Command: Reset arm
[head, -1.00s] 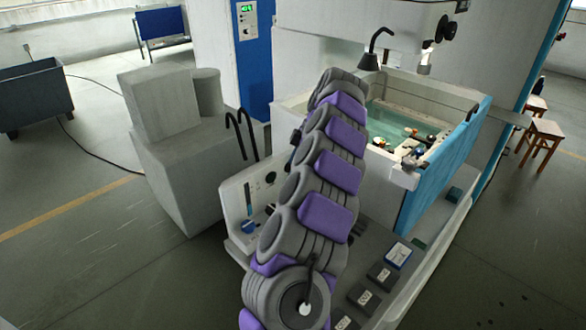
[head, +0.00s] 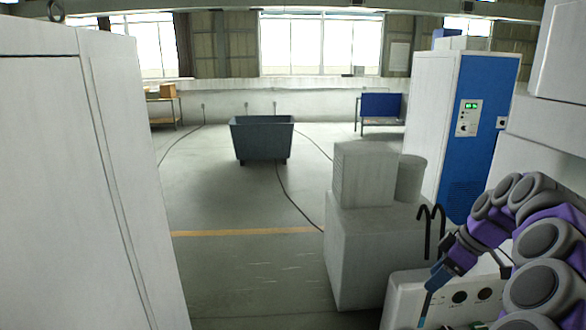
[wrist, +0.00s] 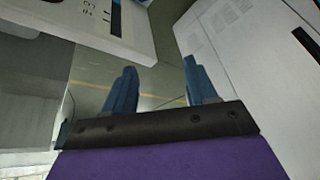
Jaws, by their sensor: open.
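My gripper (head: 434,276) shows at the lower right of the head view, at the end of my curled purple and grey arm. It hangs in front of a white panel (head: 405,291) with round dials. In the wrist view its two blue fingers (wrist: 155,88) stand apart with nothing between them. The gripper is open and empty. I cannot tell from the head view whether it touches the panel.
A white block unit (head: 365,250) with black hooked rods stands left of the gripper. A blue and white cabinet (head: 462,130) is behind. A tall white cabinet (head: 70,180) fills the left. A dark bin (head: 262,139) stands on the open floor, with cables nearby.

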